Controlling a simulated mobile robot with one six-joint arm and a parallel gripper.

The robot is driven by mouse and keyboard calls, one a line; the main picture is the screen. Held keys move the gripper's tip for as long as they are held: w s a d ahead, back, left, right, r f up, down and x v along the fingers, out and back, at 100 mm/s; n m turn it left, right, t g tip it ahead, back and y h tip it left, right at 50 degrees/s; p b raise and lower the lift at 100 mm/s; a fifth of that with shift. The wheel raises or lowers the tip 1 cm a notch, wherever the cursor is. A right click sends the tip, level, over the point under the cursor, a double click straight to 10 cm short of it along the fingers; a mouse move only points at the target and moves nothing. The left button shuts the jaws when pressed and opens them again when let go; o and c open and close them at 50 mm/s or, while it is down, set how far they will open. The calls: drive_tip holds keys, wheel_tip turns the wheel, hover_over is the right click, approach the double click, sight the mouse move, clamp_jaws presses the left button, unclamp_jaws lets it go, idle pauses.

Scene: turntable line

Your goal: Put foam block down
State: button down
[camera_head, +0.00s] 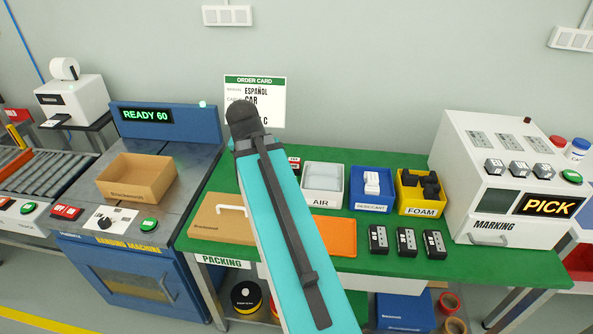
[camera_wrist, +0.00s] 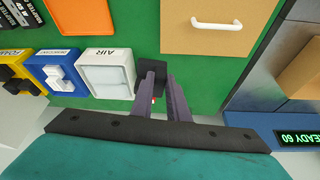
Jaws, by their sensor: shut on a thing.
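My gripper (camera_wrist: 162,90) is shut on a dark foam block (camera_wrist: 150,72), seen in the wrist view. The block is over the green table, beside the white AIR bin and near the cardboard lid with a white handle. I cannot tell how far it is above the table. In the head view my teal arm hides the gripper and the block. The yellow FOAM bin (camera_head: 419,210) holds several dark blocks at the right of the table; its edge also shows in the wrist view (camera_wrist: 17,57).
The AIR bin (camera_head: 311,202) and blue DESICCANT bin (camera_head: 371,208) stand left of the FOAM bin. An orange pad (camera_head: 338,238) and several black devices (camera_head: 407,243) lie in front. An open cardboard box (camera_head: 117,193) stands on the banding machine (camera_head: 160,262) at left.

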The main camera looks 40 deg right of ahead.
drive_tip(key=w+a+r+n+y, duration=0.1)
drive_tip(key=w+a+n, duration=0.2)
drive_tip(key=a, duration=0.6)
drive_tip(key=w+a+r+n+t+y, duration=0.1)
drive_tip(key=w+a+r+n, duration=0.1)
drive_tip(key=a+n, duration=0.3)
drive_tip(key=w+a+r+n+t+y, duration=0.1)
drive_tip(key=w+a+r+n, duration=0.1)
drive_tip(key=a, duration=1.1)
drive_tip(key=shift+w+a+n+y, duration=0.4)
drive_tip(key=shift+w+n, duration=0.5)
drive_tip(key=shift+w, duration=0.15)
drive_tip(key=shift+s+d, duration=0.1)
drive_tip(key=shift+s, duration=0.05)
